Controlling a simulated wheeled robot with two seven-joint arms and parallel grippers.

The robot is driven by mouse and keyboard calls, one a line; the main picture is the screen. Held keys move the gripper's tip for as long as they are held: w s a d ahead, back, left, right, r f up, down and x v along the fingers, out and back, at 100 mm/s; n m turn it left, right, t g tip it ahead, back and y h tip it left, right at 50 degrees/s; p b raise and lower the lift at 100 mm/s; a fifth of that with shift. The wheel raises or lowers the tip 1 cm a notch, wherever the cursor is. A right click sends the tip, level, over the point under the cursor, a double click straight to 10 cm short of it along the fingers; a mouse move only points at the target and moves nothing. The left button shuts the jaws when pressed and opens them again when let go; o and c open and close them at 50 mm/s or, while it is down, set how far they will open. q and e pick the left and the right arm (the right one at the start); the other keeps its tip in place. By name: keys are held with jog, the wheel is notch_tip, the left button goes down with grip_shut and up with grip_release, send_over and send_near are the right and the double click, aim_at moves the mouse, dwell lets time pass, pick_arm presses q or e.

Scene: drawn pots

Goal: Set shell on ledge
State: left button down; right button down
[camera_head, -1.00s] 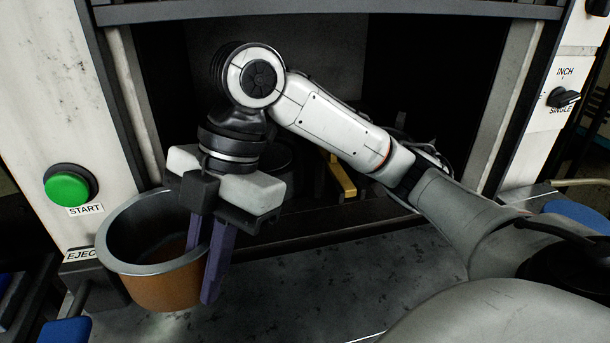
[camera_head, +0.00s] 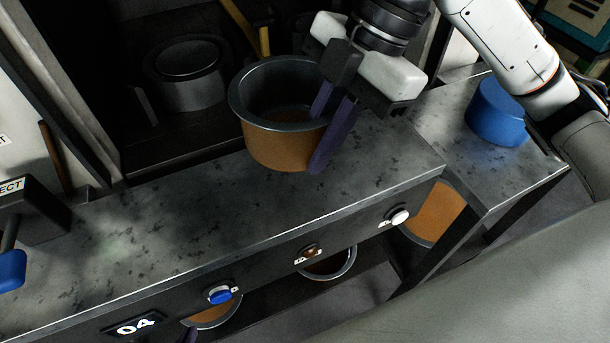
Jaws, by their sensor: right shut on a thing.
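The shell (camera_head: 275,147) is a pot with an orange-brown outside and a grey metal rim. It is upright over the back of the speckled grey ledge (camera_head: 200,235), in front of the dark machine opening. My right gripper (camera_head: 325,140) is shut on the shell's right wall, with one purple finger inside and one outside. I cannot tell whether the shell's base touches the ledge. My left gripper is not clearly in view; a small purple sliver at the bottom edge is too little to identify.
A dark round die (camera_head: 185,75) stands inside the opening. A blue cylinder (camera_head: 497,112) stands on the side surface at right. More orange pots (camera_head: 435,215) show below the ledge. The ledge front carries buttons, including a blue one (camera_head: 220,295).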

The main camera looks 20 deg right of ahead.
notch_tip(320, 180, down, 5)
jog(key=shift+r+b, duration=0.1)
jog(key=shift+b, duration=0.35)
jog(key=shift+d+f, duration=0.1)
jog(key=shift+f, duration=0.45)
notch_tip(320, 180, down, 3)
jog(key=shift+f+b, duration=0.1)
jog(key=shift+b, duration=0.35)
pick_arm(q)
jog(key=shift+s+d+f, duration=0.15)
jog(key=shift+f, duration=0.25)
jog(key=shift+s+d+f, duration=0.1)
jog(key=shift+s+f, duration=0.05)
jog(key=shift+f, duration=0.25)
pick_arm(e)
jog(key=c, duration=1.8)
grip_release()
pick_arm(q)
jog(key=shift+w+r, duration=0.1)
jog(key=shift+w, duration=0.05)
pick_arm(e)
jog(key=shift+o, duration=0.2)
pick_arm(q)
jog(key=shift+s+a+r+p, duration=0.2)
jog(key=shift+a+r+p, duration=0.25)
jog(key=shift+p, duration=0.7)
pick_arm(e)
jog(key=v, duration=1.2)
